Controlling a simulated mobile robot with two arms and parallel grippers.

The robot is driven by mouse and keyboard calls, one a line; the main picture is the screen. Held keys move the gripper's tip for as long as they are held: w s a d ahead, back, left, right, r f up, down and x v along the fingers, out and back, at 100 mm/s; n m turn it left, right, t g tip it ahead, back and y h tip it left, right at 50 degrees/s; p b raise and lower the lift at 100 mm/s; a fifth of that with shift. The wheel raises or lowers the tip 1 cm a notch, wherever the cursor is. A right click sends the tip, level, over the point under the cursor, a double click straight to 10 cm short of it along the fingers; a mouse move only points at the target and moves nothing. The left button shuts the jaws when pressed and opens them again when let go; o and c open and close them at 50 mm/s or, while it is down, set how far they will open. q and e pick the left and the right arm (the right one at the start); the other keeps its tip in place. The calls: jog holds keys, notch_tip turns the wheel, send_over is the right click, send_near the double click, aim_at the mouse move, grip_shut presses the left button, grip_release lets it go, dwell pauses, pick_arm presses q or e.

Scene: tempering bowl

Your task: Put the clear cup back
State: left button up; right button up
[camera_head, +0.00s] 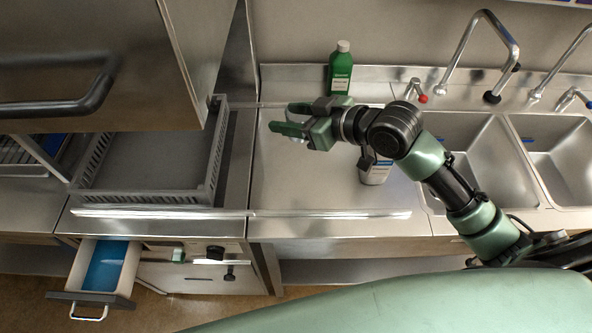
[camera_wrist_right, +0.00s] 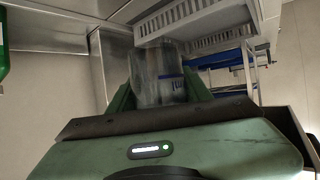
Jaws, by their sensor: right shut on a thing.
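My right gripper (camera_head: 283,120) is over the steel counter, pointing left toward the grey rack. In the right wrist view, its green fingers are shut on a clear cup (camera_wrist_right: 158,75) with blue markings on its side. In the head view the held cup is almost wholly hidden by the gripper. My left gripper is not in view.
A grey slatted rack (camera_head: 145,199) stands left of the gripper; it also shows in the right wrist view (camera_wrist_right: 205,22). A green bottle (camera_head: 340,72) stands at the back wall. A whitish container (camera_head: 375,174) stands under my right arm. Sinks (camera_head: 468,150) lie right. A drawer (camera_head: 90,297) is open below.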

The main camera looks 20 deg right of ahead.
send_over(293, 176)
notch_tip(293, 176, down, 10)
notch_tip(293, 176, down, 4)
jog(key=shift+f+p, duration=0.1)
jog(key=shift+p, duration=0.4)
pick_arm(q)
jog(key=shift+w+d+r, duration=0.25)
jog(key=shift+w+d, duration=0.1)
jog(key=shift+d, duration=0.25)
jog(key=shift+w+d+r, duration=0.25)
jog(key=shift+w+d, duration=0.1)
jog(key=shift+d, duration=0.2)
pick_arm(e)
jog(key=shift+f, duration=2.1)
jog(key=shift+f, duration=0.2)
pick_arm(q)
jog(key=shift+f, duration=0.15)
pick_arm(e)
jog(key=o, duration=1.4)
